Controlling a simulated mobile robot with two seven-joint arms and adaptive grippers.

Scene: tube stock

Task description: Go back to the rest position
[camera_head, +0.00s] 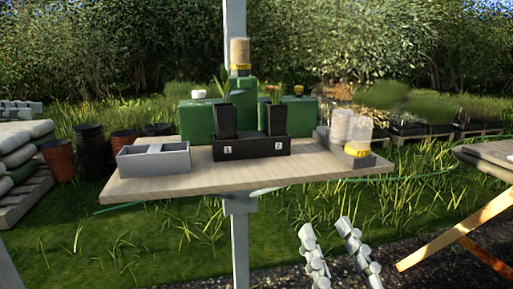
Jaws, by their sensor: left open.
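My left gripper (336,238) shows at the bottom of the head view, right of centre. Its two grey segmented fingers point up and stand apart, with nothing between them. It is in front of and below the near edge of the wooden table (310,178), clear of it. My right gripper does not show. On the table, a black rack (252,148) with labels 1 and 2 holds two dark pots (225,122) (275,120) with green shoots. A clear tube with a yellow band (358,140) stands at the right end in a grey holder (370,160).
A grey divided tray (154,159) is at the table's left. Green boxes (195,122) stand behind the rack, with a banded tube (240,56) on top. A grey post (240,250) is below the table. Another table with wooden legs (450,235) is at right.

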